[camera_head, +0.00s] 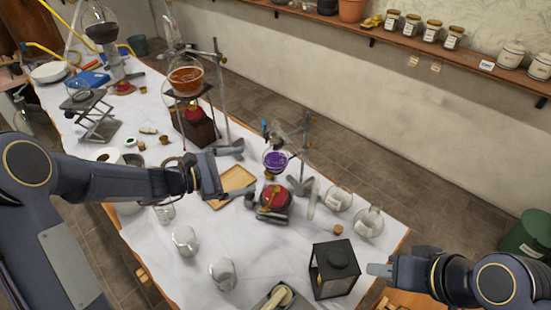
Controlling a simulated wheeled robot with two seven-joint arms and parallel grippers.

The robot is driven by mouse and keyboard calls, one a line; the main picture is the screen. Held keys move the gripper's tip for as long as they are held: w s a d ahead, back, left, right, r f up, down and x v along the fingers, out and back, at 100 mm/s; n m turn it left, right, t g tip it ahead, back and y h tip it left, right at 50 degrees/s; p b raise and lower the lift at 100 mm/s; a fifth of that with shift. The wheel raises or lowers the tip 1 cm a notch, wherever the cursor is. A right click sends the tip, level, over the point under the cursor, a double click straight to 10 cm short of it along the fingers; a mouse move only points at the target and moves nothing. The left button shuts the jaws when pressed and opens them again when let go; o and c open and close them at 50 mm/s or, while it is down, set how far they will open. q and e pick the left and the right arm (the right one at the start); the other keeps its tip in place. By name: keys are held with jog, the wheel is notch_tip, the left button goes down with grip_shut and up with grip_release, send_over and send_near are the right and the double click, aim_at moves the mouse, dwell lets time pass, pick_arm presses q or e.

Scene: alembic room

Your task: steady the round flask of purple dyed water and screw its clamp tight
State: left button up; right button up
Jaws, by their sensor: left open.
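The round flask of purple dyed water (275,160) is held on a metal stand (305,145) near the middle of the table. A small clamp (277,138) shows at its neck, but its screw is too small to make out. A burner-like base with a red top (274,197) stands below the flask. My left gripper (238,172) is open and empty, to the left of the flask and apart from it, with its fingers pointing right. My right gripper (378,270) is at the lower right, beside the black lantern and far from the flask; its fingers show edge-on.
A round flask of orange liquid (186,80) stands on a tripod behind my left gripper. A wooden tray (233,186) lies beneath that gripper. Clear glass flasks (368,222) stand right of the purple one. A black lantern (334,267) stands at the front right.

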aim_at(272, 164)
pick_arm(q)
jog(key=w+f+n+t, duration=0.3)
jog(key=w+f+n, duration=0.4)
jog(key=f, duration=0.2)
jog(key=shift+y, duration=0.3)
jog(key=shift+s+x, duration=0.1)
jog(key=shift+x, duration=2.45)
jog(key=shift+s+x, duration=0.15)
jog(key=shift+x, duration=2.4)
jog(key=shift+d, duration=0.15)
